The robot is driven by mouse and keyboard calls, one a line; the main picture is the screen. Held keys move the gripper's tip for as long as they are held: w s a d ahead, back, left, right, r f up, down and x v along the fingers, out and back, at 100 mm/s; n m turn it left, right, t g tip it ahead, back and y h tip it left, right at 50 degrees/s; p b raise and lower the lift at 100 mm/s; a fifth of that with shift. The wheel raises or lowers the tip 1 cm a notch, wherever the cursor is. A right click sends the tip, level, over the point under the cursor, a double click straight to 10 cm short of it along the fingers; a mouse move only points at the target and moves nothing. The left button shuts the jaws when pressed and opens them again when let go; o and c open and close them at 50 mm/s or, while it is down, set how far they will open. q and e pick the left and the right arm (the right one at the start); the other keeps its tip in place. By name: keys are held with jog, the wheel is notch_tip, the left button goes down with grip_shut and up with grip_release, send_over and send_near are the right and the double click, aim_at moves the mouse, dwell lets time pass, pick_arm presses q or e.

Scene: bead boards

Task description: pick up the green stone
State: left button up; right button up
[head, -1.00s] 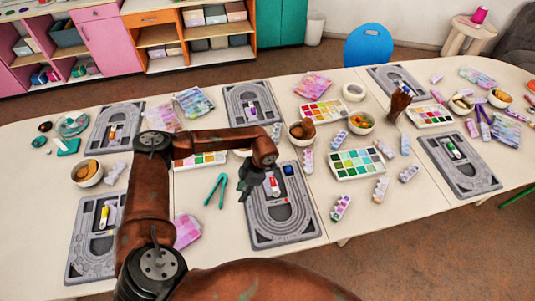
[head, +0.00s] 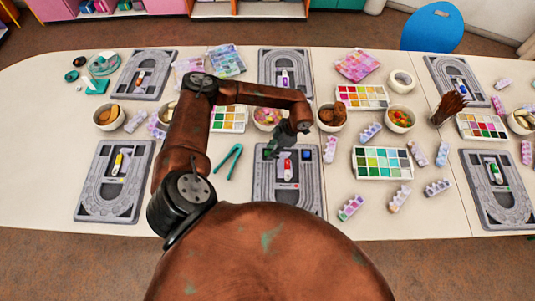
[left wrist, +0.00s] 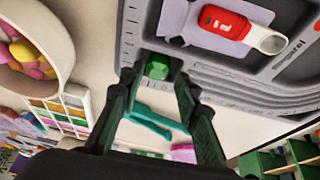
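The green stone (left wrist: 158,67) sits in a small square recess at the corner of a grey bead board (left wrist: 128,42). My left gripper (left wrist: 156,76) is open, with its two dark green fingertips on either side of the stone in the left wrist view; I cannot tell whether they touch it. My right gripper is not in view.
A blue stone (head: 306,155) lies at the board's far right corner. A red-and-white tube (left wrist: 230,22) lies on the board. Teal tweezers (head: 229,162) lie left of it. A bowl of coloured beads (head: 266,118) stands behind. A green palette (head: 382,163) is at the right.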

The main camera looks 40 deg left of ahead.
pick_arm(q)
jog(key=shift+w+a+f, duration=0.1)
jog(key=shift+w+f, duration=0.05)
jog(key=shift+f, duration=0.4)
jog(key=shift+w+a+f, duration=0.1)
jog(key=shift+f, duration=0.45)
jog(key=shift+s+f, duration=0.35)
jog(key=shift+s, duration=0.2)
jog(key=shift+w+a+f, duration=0.1)
jog(key=shift+w, duration=0.15)
jog(key=shift+c, duration=0.5)
jog(key=c, duration=0.3)
jog(key=shift+c, duration=0.3)
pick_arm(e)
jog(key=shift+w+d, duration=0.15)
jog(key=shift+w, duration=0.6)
pick_arm(q)
jog(key=shift+r, duration=0.25)
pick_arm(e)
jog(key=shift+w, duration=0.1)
